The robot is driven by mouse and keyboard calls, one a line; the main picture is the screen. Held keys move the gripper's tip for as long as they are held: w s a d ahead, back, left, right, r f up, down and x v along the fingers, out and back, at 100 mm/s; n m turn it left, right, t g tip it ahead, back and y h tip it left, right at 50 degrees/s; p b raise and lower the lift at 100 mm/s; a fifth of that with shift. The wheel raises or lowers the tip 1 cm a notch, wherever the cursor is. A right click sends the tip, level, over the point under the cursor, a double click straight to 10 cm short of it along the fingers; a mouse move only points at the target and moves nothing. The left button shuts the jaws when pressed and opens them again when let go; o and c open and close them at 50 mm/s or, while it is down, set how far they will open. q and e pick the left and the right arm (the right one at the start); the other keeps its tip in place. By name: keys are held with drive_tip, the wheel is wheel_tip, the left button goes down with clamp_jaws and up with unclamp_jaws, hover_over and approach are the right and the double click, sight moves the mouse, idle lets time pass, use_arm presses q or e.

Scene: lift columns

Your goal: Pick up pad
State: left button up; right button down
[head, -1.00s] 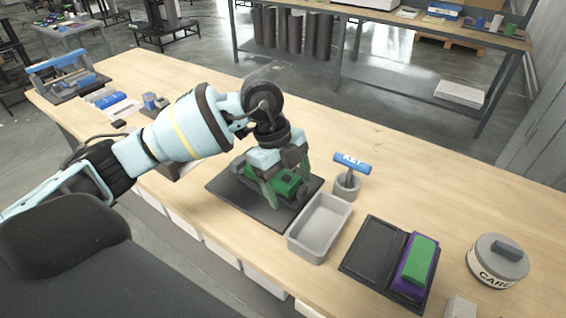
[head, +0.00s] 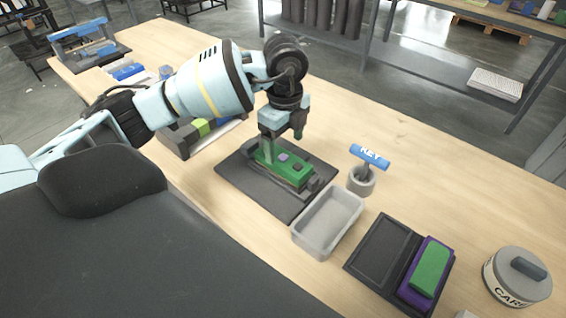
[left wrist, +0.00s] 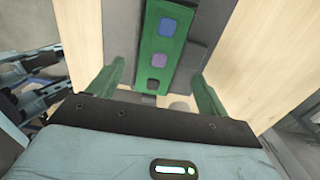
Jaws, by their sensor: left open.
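My left gripper (head: 282,138) is open and empty just above the far left end of a green board (head: 284,166). The board sits in a dark fixture on a black mat (head: 237,178). In the left wrist view the board (left wrist: 163,45) lies beyond the open fingers, with a blue square, a purple square and a dark square on it. A green block (head: 431,268) on a purple base (head: 412,291) lies in the right half of a black tray (head: 378,249). I cannot tell which of these is the pad. My right gripper is not in view.
A grey bin (head: 326,222) stands right of the mat. A round lidded tin (head: 516,281) is at the far right. The wooden table (head: 450,170) is clear at the back right.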

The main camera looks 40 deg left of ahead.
sight(283, 156)
use_arm(q)
drive_tip(key=shift+s+a+f, duration=0.1)
drive_tip(key=shift+a+f, duration=0.05)
drive_tip(key=shift+f, duration=2.2)
drive_tip(key=shift+r, duration=0.1)
drive_tip(key=c, duration=1.3)
